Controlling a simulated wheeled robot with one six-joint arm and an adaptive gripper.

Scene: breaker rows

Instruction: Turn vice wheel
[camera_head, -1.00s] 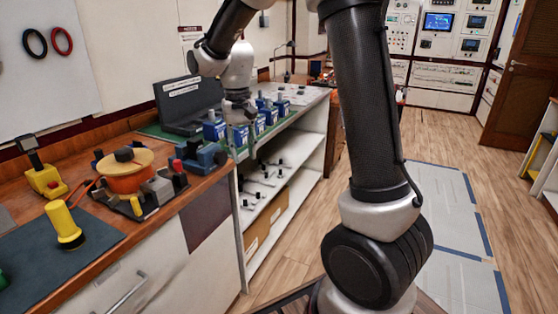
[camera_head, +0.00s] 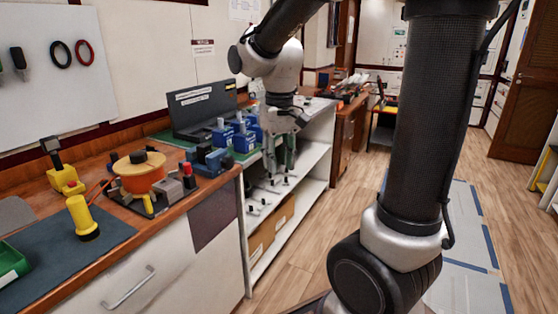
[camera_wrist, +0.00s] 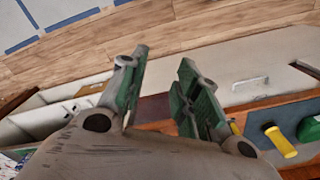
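My gripper (camera_head: 280,160) hangs in front of the open shelf unit, right of the workbench corner, in the head view. In the wrist view its two green-padded fingers (camera_wrist: 163,68) stand apart with nothing between them, so it is open and empty. A small blue device that looks like a vice (camera_head: 207,160) sits at the right end of the wooden bench, left of my gripper and apart from it. I cannot make out its wheel clearly. The vice does not show clearly in the wrist view.
The bench (camera_head: 150,222) also holds an orange reel (camera_head: 138,178), a yellow cylinder (camera_head: 82,217) and a green tray (camera_head: 12,265). Several blue units (camera_head: 243,140) and a dark case (camera_head: 203,108) stand on the shelf top behind my gripper. Wooden floor (camera_head: 310,240) is clear in front.

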